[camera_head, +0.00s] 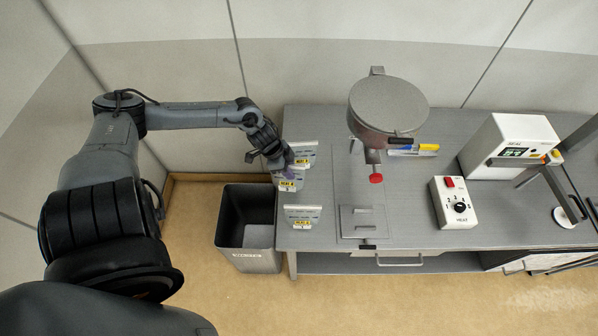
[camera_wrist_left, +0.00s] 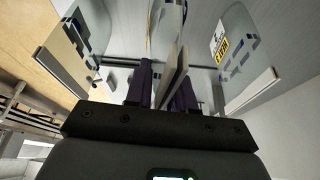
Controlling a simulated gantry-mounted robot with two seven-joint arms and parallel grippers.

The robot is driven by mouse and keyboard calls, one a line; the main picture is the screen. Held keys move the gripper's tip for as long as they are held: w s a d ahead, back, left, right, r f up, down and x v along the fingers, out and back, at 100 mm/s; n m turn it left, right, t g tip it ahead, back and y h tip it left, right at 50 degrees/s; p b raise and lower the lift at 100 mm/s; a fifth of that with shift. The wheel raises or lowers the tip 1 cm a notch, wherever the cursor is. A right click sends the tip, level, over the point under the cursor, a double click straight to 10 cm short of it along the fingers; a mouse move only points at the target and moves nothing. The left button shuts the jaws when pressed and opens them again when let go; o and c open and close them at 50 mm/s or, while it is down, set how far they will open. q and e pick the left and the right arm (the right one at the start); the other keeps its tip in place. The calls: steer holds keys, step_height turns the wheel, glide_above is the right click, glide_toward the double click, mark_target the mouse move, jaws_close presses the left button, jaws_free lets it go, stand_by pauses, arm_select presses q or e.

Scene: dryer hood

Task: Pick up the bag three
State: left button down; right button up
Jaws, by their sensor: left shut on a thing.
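Three pale bags with yellow labels are at the left end of the grey table: a rear bag (camera_head: 303,151), a middle bag (camera_head: 288,183) and a front bag (camera_head: 303,216). The label numbers are too small for me to read. My left gripper (camera_head: 281,165) is shut on the middle bag from above and hides part of its top. In the left wrist view the fingers (camera_wrist_left: 163,88) are closed about this bag's thin edge (camera_wrist_left: 174,72). The other two bags show there on either side, at the left (camera_wrist_left: 72,28) and right (camera_wrist_left: 228,45). My right gripper is not in view.
A dark bin (camera_head: 229,225) stands on the floor left of the table (camera_head: 460,125). A round lidded hopper (camera_head: 388,105) with a red knob is right of the bags. A white control box (camera_head: 455,203) and a larger white machine (camera_head: 508,145) stand further right.

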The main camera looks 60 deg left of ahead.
arm_select(q)
steer(key=s+a+p, duration=0.4)
steer(key=s+a, duration=0.4)
steer(key=s, duration=0.3)
steer(key=shift+s, duration=0.25)
steer(key=shift+d, duration=0.1)
stand_by(0.5)
